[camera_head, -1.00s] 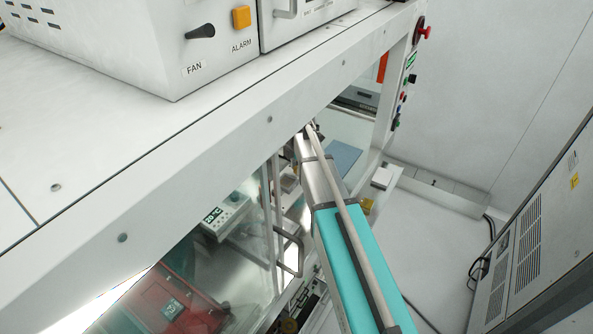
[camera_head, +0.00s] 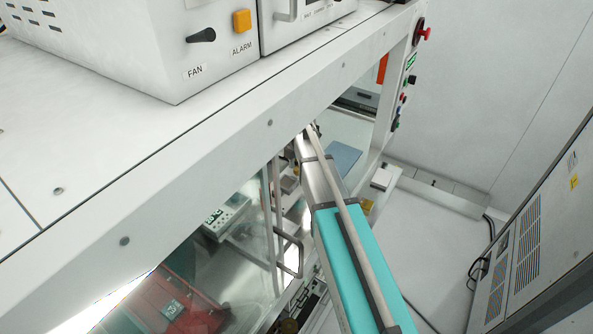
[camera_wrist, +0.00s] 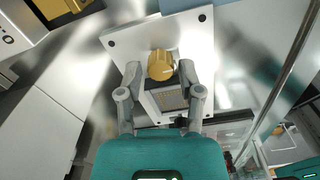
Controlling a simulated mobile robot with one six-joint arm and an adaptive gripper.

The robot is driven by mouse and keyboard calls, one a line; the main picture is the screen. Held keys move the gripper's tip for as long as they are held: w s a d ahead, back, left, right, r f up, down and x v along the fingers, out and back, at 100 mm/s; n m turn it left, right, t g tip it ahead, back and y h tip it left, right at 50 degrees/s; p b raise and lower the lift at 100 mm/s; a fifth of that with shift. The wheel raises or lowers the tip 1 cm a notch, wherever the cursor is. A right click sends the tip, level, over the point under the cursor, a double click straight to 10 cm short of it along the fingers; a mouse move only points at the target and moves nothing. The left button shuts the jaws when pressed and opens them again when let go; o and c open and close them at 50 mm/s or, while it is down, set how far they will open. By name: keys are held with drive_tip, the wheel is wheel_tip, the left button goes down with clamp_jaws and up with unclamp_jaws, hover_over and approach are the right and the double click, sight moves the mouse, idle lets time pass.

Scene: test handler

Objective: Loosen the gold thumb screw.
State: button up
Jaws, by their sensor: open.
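The gold thumb screw (camera_wrist: 160,65) shows in the wrist view as a ridged gold knob on a pale plate (camera_wrist: 119,54) with dark holes near its corners. My gripper (camera_wrist: 160,74) is open, with one grey finger on each side of the knob's lower part. I cannot tell whether either finger touches it. In the head view my arm reaches into the machine's opening; the gripper and the screw are hidden there by the machine's frame.
A long white frame beam (camera_head: 200,145) runs above the opening. A glass door with a dark handle (camera_head: 291,250) stands left of my arm. A grey cabinet (camera_head: 545,225) stands at the right, with clear floor before it. A metal rod (camera_wrist: 275,85) crosses the wrist view's right side.

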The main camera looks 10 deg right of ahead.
drive_tip(key=shift+r+p, duration=2.1)
drive_tip(key=shift+r, duration=0.2)
